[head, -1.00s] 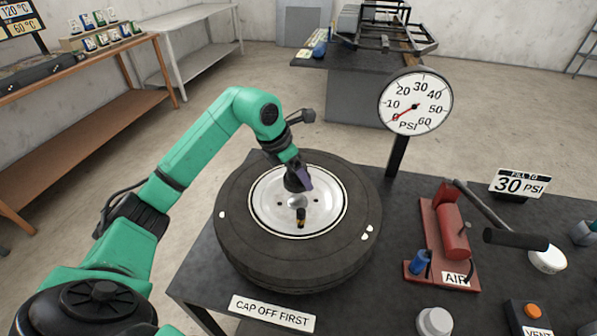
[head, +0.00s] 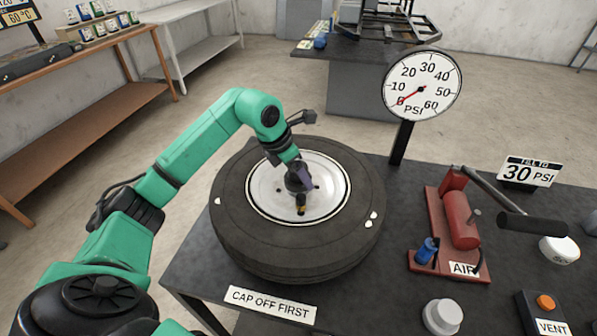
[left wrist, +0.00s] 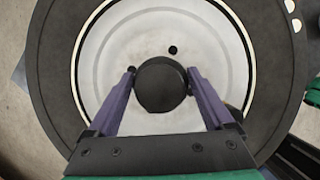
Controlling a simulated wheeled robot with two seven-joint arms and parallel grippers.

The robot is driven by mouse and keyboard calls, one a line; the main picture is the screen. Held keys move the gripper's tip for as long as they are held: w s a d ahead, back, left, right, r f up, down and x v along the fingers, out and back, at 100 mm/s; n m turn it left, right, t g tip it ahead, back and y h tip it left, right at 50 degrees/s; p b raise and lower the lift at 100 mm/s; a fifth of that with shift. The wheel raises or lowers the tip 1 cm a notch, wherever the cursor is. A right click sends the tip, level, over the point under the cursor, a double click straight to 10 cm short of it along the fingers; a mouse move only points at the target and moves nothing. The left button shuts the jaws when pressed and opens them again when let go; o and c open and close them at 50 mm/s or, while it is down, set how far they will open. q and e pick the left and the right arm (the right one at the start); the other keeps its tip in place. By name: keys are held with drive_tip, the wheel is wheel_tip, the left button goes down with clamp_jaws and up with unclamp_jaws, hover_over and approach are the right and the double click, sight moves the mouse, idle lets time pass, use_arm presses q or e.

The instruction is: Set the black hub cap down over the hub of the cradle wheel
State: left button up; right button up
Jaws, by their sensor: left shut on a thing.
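The cradle wheel (head: 240,235) lies flat on the dark bench, a black tyre around a white rim (head: 325,195). My left gripper (head: 300,182) is over the middle of the rim. In the left wrist view its two purple fingers (left wrist: 160,82) are shut on the round black hub cap (left wrist: 160,88). The cap covers the wheel's centre in that view, so the hub under it is hidden. I cannot tell whether the cap touches the hub. A dark valve with a yellowish band (head: 301,205) stands on the rim just in front of the gripper. My right gripper does not show.
A PSI gauge (head: 421,85) on a post stands behind the wheel, needle near 0. A red air pump (head: 460,220) with a black-handled lever (head: 533,227) is to the right. A grey knob (head: 442,315) and a "CAP OFF FIRST" sign (head: 271,303) are in front.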

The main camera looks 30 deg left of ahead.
use_arm(q)
drive_tip(key=shift+f+b, duration=0.9)
drive_tip(key=shift+f, duration=0.3)
drive_tip(key=o, duration=1.1)
drive_tip(key=shift+o, duration=0.2)
wheel_tip(320, 180, up, 7)
drive_tip(key=p, duration=0.5)
drive_tip(key=shift+r+p, duration=0.1)
drive_tip(key=shift+p, duration=0.2)
